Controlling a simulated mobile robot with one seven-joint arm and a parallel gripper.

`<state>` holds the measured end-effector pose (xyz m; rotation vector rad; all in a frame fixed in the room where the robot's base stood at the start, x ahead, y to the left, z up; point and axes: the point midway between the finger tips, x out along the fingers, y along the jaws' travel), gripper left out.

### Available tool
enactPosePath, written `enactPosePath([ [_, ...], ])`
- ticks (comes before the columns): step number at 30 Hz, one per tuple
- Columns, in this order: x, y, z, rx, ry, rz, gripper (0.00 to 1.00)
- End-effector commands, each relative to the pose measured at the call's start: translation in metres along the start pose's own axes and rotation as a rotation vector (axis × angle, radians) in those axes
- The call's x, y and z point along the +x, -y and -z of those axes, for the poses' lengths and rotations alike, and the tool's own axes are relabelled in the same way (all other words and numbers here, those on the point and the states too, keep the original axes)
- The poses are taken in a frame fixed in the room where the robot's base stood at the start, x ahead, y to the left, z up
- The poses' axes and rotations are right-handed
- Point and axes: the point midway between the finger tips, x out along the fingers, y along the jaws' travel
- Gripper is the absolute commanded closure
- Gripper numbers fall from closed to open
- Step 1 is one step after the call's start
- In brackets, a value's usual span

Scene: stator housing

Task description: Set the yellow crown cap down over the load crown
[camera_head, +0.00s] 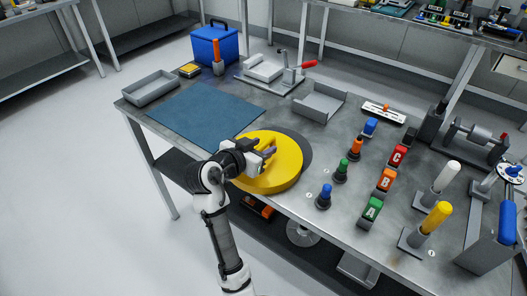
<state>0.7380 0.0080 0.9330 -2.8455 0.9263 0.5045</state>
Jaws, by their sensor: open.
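The yellow crown cap (280,174) is a wide, thick yellow disc near the front edge of the metal table. My gripper (268,153) is over the left part of its top, with its jaws open. I cannot tell whether the fingers touch the cap. A dark grey round surface (303,147) shows past the cap's right and far edge, partly covered by it. I cannot make out the load crown separately, nor whether anything is under the cap.
A blue mat (205,112) and a grey tray (150,88) lie to the left. Coloured knobs, including a blue one (324,196), and lettered blocks (386,181) stand to the right. A toggle clamp (287,72) and an open grey bracket (320,103) are behind.

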Motion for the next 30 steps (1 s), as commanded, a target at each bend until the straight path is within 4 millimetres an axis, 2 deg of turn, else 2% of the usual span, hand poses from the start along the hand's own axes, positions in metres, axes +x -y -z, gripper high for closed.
enactPosePath([
  [4, 0.0132, -0.0001, 0.0005, 0.001, 0.000, 0.000, 0.59],
  [11, 0.0146, 0.0003, -0.0003, 0.001, -0.001, 0.001, 0.59],
  [20, 0.0143, 0.0003, -0.0002, 0.001, -0.001, 0.001, 0.98],
  [30, 0.0139, 0.0003, 0.0008, 0.002, -0.002, 0.002, 1.00],
])
